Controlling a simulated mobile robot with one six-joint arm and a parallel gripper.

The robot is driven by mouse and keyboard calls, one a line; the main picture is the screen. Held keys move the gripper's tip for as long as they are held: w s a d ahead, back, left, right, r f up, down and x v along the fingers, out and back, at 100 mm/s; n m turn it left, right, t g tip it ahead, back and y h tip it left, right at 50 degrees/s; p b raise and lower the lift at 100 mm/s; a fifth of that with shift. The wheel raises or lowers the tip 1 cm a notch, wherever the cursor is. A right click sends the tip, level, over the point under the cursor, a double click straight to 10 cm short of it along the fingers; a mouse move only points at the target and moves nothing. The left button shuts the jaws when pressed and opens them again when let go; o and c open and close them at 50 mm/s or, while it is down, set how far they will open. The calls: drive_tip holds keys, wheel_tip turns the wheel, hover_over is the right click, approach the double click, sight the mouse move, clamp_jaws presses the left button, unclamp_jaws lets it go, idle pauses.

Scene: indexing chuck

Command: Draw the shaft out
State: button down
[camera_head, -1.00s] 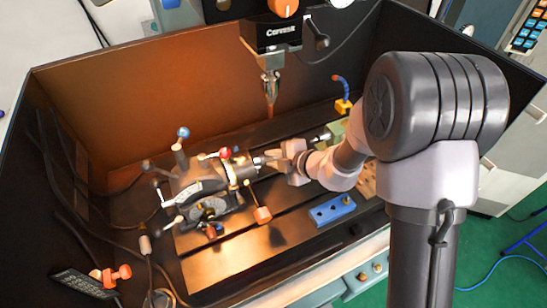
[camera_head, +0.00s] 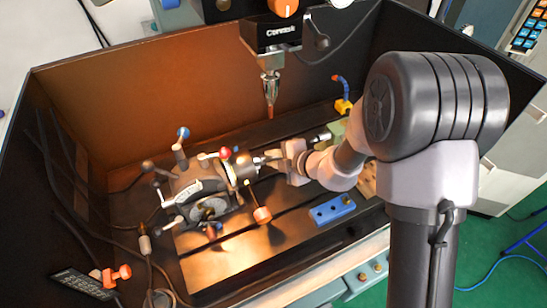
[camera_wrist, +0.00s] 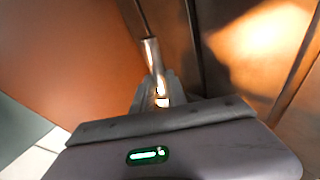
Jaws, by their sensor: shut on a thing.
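The indexing head (camera_head: 200,190) with its chuck (camera_head: 243,168) stands on the machine table, left of centre in the head view. The pale metal shaft (camera_head: 262,159) shows as a short length between the chuck and my gripper (camera_head: 279,157). My gripper is shut on the shaft from the right side. In the wrist view the gripper fingers (camera_wrist: 160,95) close around a bright metal rod (camera_wrist: 151,54) that points up and slightly left. The shaft's inner end is hidden, and I cannot tell how deep it sits in the chuck.
A machine spindle (camera_head: 270,85) hangs above and behind my gripper. A wooden-coloured knob (camera_head: 262,215) sticks out below the chuck. A blue block (camera_head: 333,210) lies on the table in front. The enclosure's dark walls surround the table. Bare table (camera_head: 235,260) shows at the front.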

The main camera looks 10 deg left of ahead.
drive_tip(key=shift+r+n+h+b, duration=0.3)
drive_tip(key=shift+b, duration=0.05)
drive_tip(key=shift+r+t, duration=0.15)
drive_tip(key=shift+t, duration=0.15)
idle(0.4)
drive_tip(key=shift+w+d+p, duration=0.65)
drive_tip(key=shift+d, duration=0.2)
drive_tip(key=shift+w+d+p, duration=0.6)
drive_tip(key=shift+w+d, duration=0.05)
drive_tip(key=shift+d, duration=0.15)
